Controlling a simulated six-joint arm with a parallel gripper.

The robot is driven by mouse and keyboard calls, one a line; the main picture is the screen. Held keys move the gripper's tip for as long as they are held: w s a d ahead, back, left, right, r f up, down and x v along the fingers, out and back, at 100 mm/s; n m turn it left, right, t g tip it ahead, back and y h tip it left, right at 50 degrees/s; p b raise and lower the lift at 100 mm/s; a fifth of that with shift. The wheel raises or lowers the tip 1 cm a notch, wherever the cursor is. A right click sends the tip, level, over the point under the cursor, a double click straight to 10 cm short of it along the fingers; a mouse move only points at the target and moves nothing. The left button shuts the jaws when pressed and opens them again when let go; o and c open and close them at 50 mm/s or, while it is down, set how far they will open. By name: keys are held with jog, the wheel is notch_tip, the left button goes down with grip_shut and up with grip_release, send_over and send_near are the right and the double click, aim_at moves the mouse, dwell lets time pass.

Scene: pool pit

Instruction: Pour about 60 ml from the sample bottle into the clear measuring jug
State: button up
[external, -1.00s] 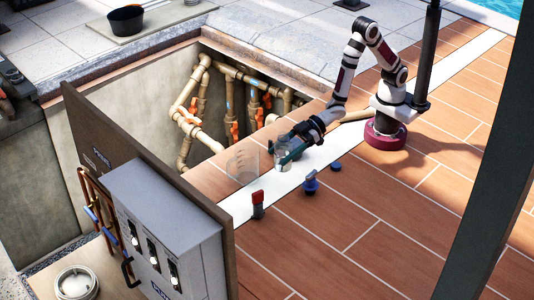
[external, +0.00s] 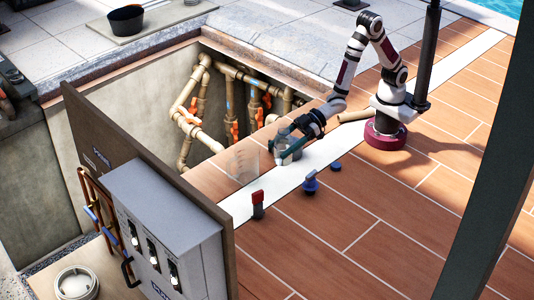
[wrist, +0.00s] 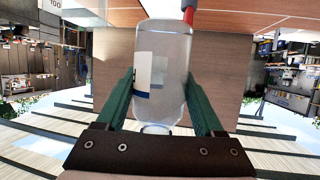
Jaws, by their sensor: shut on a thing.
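The clear sample bottle (wrist: 165,65), with a white and blue label, fills the middle of the wrist view between two green fingers. My gripper (wrist: 162,95) is shut on it. In the external view my gripper (external: 280,155) holds the bottle (external: 292,154) over the white strip, right of the measuring jug. The bottle's exact tilt and liquid level are hard to tell. The clear measuring jug (external: 243,164) stands on the deck near the pit edge and is faint against the tiles. I cannot make out liquid in it.
A blue cap-like disc (external: 335,166), a blue-handled piece (external: 311,182) and a red-topped piece (external: 258,204) stand on the deck nearby. The open pit with pipes (external: 200,105) lies behind and left. A grey control box (external: 165,235) is at front left.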

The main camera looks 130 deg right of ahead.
notch_tip(320, 180, up, 2)
jog(key=shift+r, duration=0.1)
jog(key=shift+w+d+r, duration=0.15)
jog(key=shift+d+r, duration=0.05)
jog(key=shift+r, duration=0.05)
jog(key=w+d, duration=0.2)
jog(key=d, duration=1)
jog(key=w+d, duration=0.2)
jog(key=d, duration=1)
jog(key=f, duration=1.4)
jog(key=shift+s+a+f, duration=0.1)
jog(key=shift+s+f, duration=0.1)
jog(key=shift+f, duration=0.2)
jog(key=shift+r, duration=0.1)
